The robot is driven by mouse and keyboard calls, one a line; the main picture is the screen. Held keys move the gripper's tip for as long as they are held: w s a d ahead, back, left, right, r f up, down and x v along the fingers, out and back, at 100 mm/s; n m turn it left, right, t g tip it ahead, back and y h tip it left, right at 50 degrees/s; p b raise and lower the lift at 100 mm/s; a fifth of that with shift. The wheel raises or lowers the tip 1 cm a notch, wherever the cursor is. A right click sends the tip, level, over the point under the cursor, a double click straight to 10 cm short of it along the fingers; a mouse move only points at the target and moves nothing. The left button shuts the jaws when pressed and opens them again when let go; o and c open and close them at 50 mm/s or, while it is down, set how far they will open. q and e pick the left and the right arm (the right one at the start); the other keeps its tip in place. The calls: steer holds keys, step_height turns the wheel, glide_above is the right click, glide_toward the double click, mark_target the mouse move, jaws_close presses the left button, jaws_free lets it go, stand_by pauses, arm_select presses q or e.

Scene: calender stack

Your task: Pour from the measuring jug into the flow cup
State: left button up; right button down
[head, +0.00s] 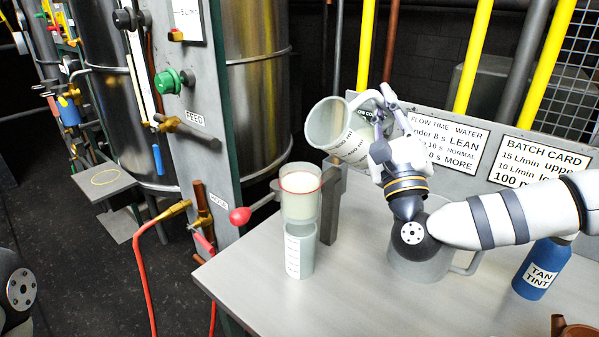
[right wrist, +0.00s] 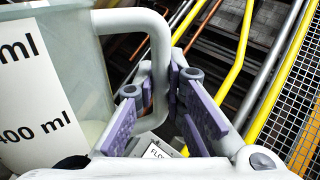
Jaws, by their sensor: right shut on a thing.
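The measuring jug (head: 333,128) is held in the air, tilted with its mouth toward the left, above and to the right of the flow cup. My right gripper (head: 384,108) is shut on the jug's handle. In the right wrist view the jug's side (right wrist: 52,75) shows volume marks, a little pale liquid low inside, and the handle (right wrist: 158,60) between the purple fingers. The flow cup (head: 300,205) is clear with a red ring at its rim and holds pale liquid. A clear graduated cylinder (head: 300,255) stands directly below it. My left gripper is out of view.
A larger grey jug (head: 420,262) stands on the grey table (head: 350,300), partly hidden behind my right arm. A blue TAN TINT bottle (head: 540,268) stands at the right. A red-knobbed lever (head: 240,215) is left of the flow cup. Instruction cards (head: 448,143) stand behind.

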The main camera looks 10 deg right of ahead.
steer(key=m+g, duration=0.1)
steer(key=d+m+g+h, duration=0.1)
steer(key=m, duration=0.1)
steer(key=d+m+h, duration=0.1)
steer(key=m, duration=0.1)
steer(key=shift+w+f+g, duration=0.1)
steer(key=shift+w+g, duration=0.2)
steer(key=shift+g, duration=0.1)
steer(key=w+d+f+m+g, duration=0.2)
steer(key=d+f+m+g, duration=0.2)
steer(key=f+m, duration=0.15)
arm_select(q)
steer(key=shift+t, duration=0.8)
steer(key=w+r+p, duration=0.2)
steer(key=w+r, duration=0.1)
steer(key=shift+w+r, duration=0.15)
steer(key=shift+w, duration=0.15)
arm_select(e)
step_height(320, 180, up, 6)
steer(key=shift+a+g, duration=0.15)
steer(key=shift+g, duration=0.15)
steer(key=shift+s, duration=0.1)
